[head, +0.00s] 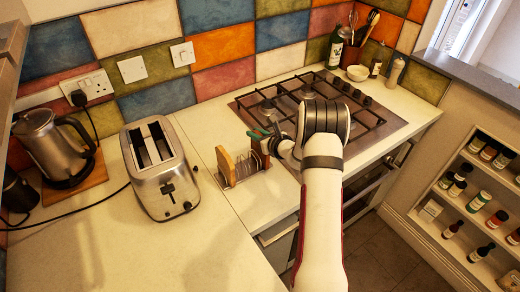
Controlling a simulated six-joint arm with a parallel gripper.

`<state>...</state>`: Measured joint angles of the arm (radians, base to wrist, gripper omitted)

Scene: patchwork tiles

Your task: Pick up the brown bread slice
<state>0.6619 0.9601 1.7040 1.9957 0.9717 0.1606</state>
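A brown bread slice (226,166) stands upright at the left end of a small wire rack (243,178) on the counter. Another brown piece, partly hidden, shows at the rack's right end. My gripper (262,134) is just behind and above the right end of the rack, to the right of the left slice and apart from it. Its fingers are small and partly hidden, so I cannot tell whether they are open or shut, or whether they touch the right piece.
A steel toaster (160,167) with two slots stands left of the rack. A kettle (54,146) is farther left. A gas hob (335,95) lies behind my arm. Bottles and a utensil pot stand at the back right. The front left counter is clear.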

